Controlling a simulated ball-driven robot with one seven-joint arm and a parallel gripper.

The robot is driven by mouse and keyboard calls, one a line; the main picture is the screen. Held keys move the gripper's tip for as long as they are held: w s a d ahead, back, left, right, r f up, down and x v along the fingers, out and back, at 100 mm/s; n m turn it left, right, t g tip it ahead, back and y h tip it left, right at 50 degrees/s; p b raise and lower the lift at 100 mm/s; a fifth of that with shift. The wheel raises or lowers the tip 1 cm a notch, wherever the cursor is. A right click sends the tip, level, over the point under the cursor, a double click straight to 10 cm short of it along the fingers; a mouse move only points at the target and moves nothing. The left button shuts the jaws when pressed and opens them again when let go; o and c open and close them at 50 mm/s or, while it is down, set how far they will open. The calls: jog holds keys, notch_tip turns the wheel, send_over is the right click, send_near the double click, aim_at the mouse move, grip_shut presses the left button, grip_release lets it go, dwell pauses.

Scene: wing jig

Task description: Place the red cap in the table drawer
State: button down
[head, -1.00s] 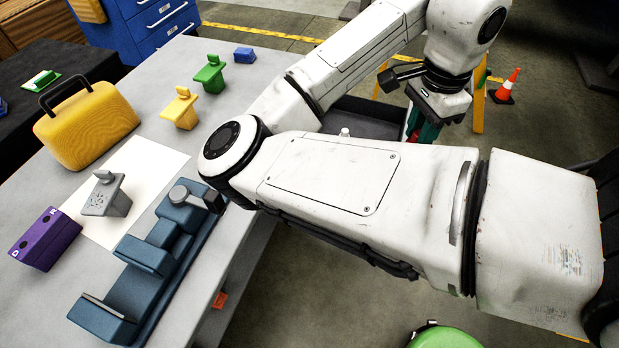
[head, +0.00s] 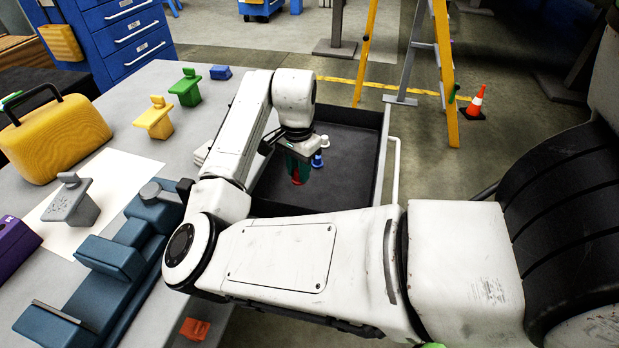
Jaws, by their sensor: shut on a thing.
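The table drawer (head: 345,188) is pulled open at the right side of the table, with a dark inside. My gripper (head: 298,176) points down over the left part of the drawer, its green fingers shut on the red cap (head: 297,178). Only a little of the red cap shows below the fingers. I cannot tell whether it touches the drawer floor. A blue cap (head: 317,160) and a white cap (head: 324,141) stand in the drawer just right of my gripper. My arm hides part of the drawer's near left side.
The grey table (head: 135,105) holds a yellow case (head: 55,135), a blue jig (head: 105,262), and yellow (head: 155,120), green (head: 187,90) and grey (head: 72,203) blocks. A yellow ladder (head: 445,75) and an orange cone (head: 475,103) stand beyond the drawer. The drawer's right part is clear.

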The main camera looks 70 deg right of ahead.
jog(key=b, duration=0.1)
send_over(309, 188)
notch_tip(309, 188, down, 6)
jog(key=shift+a+f, duration=0.1)
jog(key=shift+f, duration=1.8)
jog(key=shift+b, duration=0.3)
jog(key=c, duration=0.9)
grip_release()
jog(key=shift+f, duration=0.1)
jog(key=shift+c, duration=0.2)
notch_tip(309, 188, up, 12)
jog(key=p, duration=0.1)
jog(key=shift+p, duration=0.3)
